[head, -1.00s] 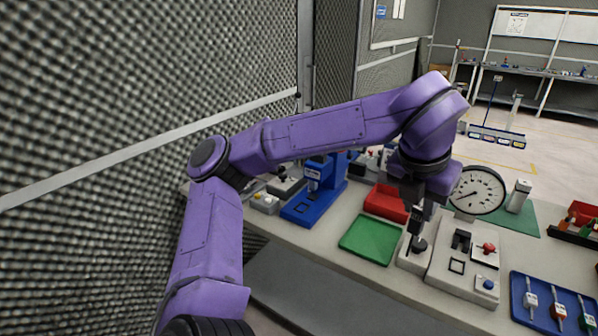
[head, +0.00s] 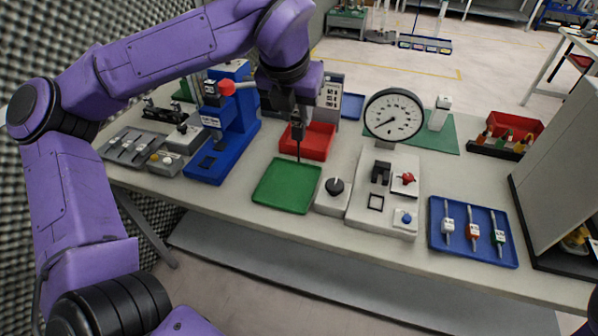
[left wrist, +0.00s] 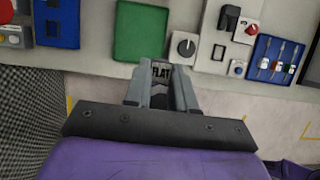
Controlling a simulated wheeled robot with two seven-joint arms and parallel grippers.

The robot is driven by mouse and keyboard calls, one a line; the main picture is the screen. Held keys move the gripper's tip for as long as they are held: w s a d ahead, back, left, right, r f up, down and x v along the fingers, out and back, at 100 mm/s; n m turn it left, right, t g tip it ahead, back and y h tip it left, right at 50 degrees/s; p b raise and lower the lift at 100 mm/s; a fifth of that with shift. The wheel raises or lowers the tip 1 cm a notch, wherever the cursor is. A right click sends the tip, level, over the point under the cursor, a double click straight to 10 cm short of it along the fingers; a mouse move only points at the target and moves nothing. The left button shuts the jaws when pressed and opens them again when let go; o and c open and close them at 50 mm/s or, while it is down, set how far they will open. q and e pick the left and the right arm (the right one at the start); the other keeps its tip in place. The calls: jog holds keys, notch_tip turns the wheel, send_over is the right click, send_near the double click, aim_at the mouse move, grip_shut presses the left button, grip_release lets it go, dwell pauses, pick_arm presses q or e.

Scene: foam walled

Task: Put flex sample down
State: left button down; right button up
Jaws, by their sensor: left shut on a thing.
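My left gripper (head: 298,130) is shut on a thin dark piece (head: 298,150), which hangs down from the fingers. My right gripper is out of view.
A box with a black knob (head: 334,187) stands right of the green tray, beside a test stand with a dial gauge (head: 393,114). A blue press (head: 225,135) stands left. A blue tray (head: 472,258) holds three tagged samples at right. A grey panel stands at far right.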

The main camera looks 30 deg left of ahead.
pick_arm(q)
jog(key=w+d+f, duration=0.2)
jog(key=d+f, duration=0.3)
jog(key=p, duration=0.5)
send_over(288, 187)
notch_tip(288, 187, down, 14)
notch_tip(288, 187, down, 3)
jog(key=shift+a+r, duration=0.1)
jog(key=shift+r, duration=0.05)
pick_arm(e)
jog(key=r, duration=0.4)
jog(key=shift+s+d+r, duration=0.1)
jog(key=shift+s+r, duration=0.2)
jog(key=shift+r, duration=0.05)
pick_arm(q)
jog(key=shift+f, duration=0.2)
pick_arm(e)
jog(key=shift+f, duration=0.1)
